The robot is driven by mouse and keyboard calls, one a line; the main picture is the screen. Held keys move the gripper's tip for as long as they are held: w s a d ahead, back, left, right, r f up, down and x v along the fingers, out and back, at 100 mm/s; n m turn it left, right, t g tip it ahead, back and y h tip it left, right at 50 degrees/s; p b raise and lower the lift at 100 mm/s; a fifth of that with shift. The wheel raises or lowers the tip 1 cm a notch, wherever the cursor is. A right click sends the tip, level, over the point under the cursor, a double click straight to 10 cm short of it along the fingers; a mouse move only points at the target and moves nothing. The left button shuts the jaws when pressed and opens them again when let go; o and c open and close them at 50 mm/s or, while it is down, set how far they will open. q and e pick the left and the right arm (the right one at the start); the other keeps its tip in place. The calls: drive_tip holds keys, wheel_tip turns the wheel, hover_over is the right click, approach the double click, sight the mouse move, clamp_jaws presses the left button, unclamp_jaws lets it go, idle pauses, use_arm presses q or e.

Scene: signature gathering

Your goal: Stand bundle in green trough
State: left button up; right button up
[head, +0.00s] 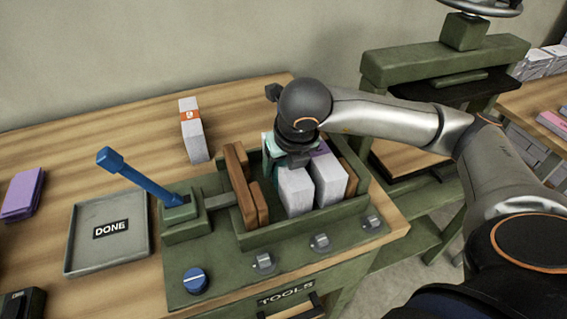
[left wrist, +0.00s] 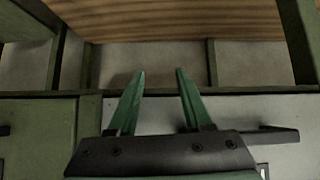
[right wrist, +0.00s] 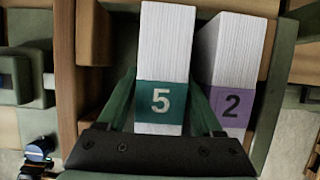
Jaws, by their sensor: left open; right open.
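The green trough (head: 319,223) stands on the bench. Inside it, two white paper bundles stand upright side by side. The bundle with the teal "5" label (right wrist: 162,70) is on the left, and the bundle with the purple "2" label (right wrist: 233,60) is on the right. My right gripper (right wrist: 160,85) is open, its fingers on either side of the 5 bundle. In the head view it is over the trough, partly hiding the labels. A third bundle with an orange label (head: 194,140) stands on the bench behind the trough. My left gripper (left wrist: 160,80) is open and empty, away from the bundles.
Brown wooden blocks (head: 240,188) stand at the trough's left end, beside a blue-handled lever (head: 140,176). A grey DONE tray (head: 84,238) lies empty on the left, and a purple stack (head: 22,193) is beyond it. A green press (head: 440,62) stands at right.

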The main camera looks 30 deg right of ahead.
drive_tip(key=shift+r, duration=0.35)
drive_tip(key=v, duration=1)
drive_tip(key=shift+s, duration=0.1)
drive_tip(key=shift+p+v, duration=0.4)
drive_tip(key=shift+v, duration=0.4)
drive_tip(key=shift+f, duration=0.1)
